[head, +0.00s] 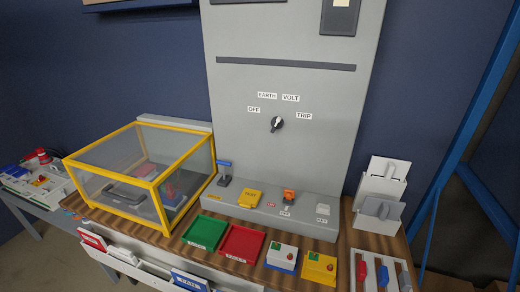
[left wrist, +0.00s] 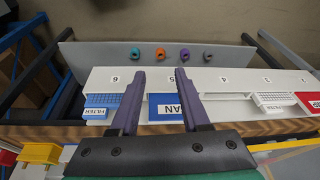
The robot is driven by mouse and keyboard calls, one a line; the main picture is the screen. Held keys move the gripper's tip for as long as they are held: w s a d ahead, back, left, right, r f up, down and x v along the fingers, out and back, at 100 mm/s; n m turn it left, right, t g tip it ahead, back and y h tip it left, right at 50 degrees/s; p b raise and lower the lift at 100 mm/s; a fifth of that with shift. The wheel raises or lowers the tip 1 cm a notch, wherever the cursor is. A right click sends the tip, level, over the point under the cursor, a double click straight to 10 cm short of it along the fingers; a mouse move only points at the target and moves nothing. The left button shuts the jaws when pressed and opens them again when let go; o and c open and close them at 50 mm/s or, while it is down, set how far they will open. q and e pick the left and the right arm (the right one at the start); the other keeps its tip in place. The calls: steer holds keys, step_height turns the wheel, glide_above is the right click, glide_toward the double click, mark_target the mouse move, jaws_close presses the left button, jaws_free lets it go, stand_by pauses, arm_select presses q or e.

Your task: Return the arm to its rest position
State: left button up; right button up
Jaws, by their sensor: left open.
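My left gripper (left wrist: 160,76) shows only in the left wrist view. Its two purple fingers stand apart with nothing held between them. They hang over a white rack (left wrist: 225,78) with numbered slots. A blue card marked FAN (left wrist: 166,108) sits in the rack and is seen between and behind the fingers; I cannot tell the height gap. Neither of my arms shows in the head view, where the rack (head: 152,262) runs along the front edge of the bench. My right gripper is not in view.
A yellow-framed clear case (head: 150,180) stands on the wooden bench, left of a tall grey panel (head: 290,115) with a knob (head: 277,124). Green (head: 205,231) and red (head: 241,243) trays lie in front. Several coloured rings, one orange (left wrist: 160,52), line the rack's far side.

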arm_select(q)
steer(key=s+f+g, duration=0.1)
steer(key=s+f, duration=0.2)
steer(key=f, duration=0.8)
steer(key=s+f, duration=0.2)
steer(key=f, duration=0.9)
steer(key=s+a+f+g, duration=0.1)
steer(key=s+a+f, duration=0.2)
steer(key=s+f, duration=0.8)
steer(key=s, duration=0.3)
steer(key=shift+s, duration=0.25)
